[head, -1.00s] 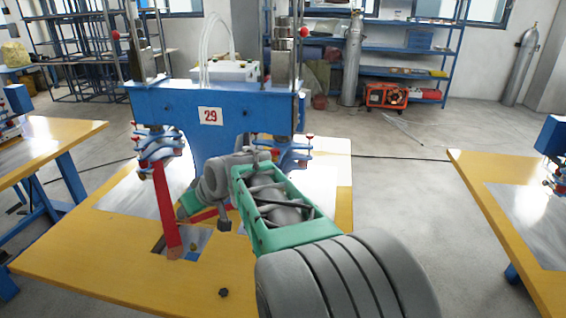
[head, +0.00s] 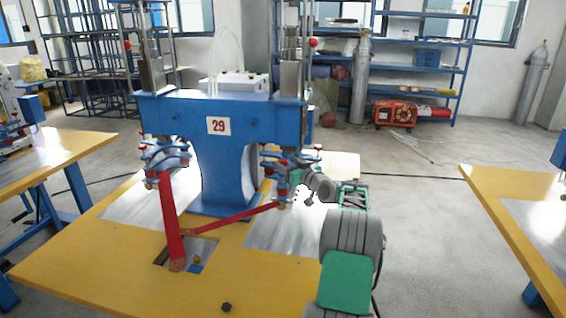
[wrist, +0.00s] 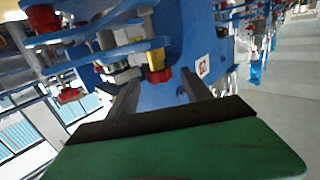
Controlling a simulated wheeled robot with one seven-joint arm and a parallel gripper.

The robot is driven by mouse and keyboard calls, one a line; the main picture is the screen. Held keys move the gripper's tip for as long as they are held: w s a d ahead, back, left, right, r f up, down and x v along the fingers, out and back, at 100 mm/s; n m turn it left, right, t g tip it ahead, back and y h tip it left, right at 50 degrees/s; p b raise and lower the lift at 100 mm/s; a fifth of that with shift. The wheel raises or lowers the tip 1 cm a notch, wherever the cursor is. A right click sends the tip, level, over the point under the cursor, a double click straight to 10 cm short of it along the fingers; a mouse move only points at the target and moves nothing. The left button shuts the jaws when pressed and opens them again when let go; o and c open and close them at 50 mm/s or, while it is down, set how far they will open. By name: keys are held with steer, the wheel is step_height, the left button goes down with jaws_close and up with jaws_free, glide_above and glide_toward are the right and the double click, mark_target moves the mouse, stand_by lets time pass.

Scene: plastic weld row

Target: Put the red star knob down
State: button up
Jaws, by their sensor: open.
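In the wrist view, a red star-shaped knob (wrist: 158,75) with a yellow collar hangs under the blue clamp parts. It appears between the fingers of my open gripper (wrist: 160,88); I see no contact, and its depth is hard to judge. Other red knobs (wrist: 68,95) show on the same clamp, so I cannot tell for sure which one the task names. In the head view, my gripper is at the right clamp head (head: 285,165) of the blue machine (head: 225,150); its fingertips are too small and hidden to make out there.
The machine stands on a yellow table (head: 110,262) with metal plates. Red bars (head: 172,220) join the left clamp, the table and the right clamp. A small dark knob (head: 226,307) lies near the table's front edge. Floor is clear between this table and the right table (head: 510,220).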

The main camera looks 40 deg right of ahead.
steer(key=shift+w, duration=0.1)
steer(key=shift+c, duration=0.4)
jaws_close()
